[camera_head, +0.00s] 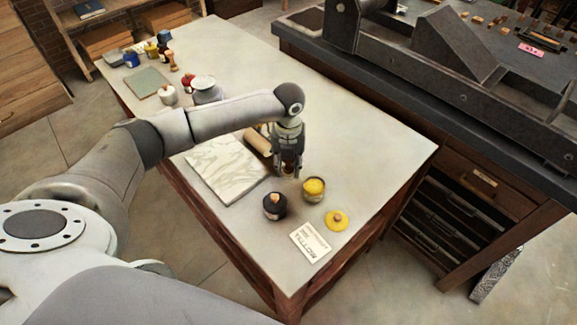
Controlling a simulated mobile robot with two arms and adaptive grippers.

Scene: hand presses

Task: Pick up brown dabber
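My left gripper (290,167) points straight down over the near part of the pale table (375,150). A small brownish thing (289,172) shows low between its fingers and may be the brown dabber. The fingers cover most of it, so I cannot tell whether they are closed on it or only around it. A tan cylinder (257,142) lies just left of the gripper, partly hidden by my arm. Another small brown upright piece (172,63) stands at the far left end of the table. My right gripper is not in view.
A marbled slab (226,170) lies left of the gripper. A dark jar (274,206), a yellow-filled pot (313,189), a yellow disc (336,220) and a white label card (310,242) are nearer the front. The table right of the gripper is clear. A dark press bench (400,95) stands beyond.

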